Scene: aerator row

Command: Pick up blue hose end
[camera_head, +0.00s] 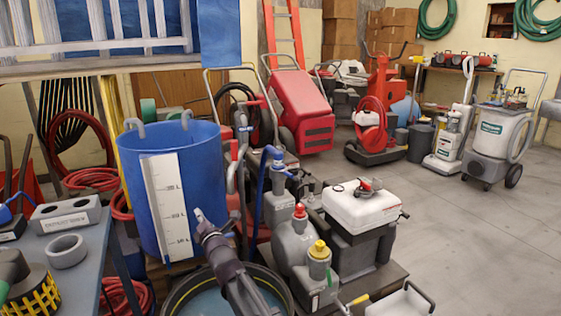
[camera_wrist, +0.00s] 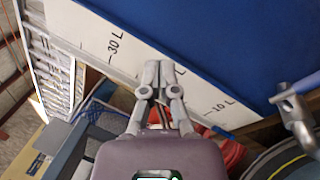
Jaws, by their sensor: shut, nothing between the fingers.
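My gripper (camera_head: 200,214) is in front of the barrel's lower scale, left of the hose. In the wrist view its fingers (camera_wrist: 158,66) are together and empty, over the white scale strip.
A dark round tub (camera_head: 173,296) stands below my gripper. A grey-blue bench (camera_head: 95,245) is at left. Open floor (camera_head: 480,240) lies right.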

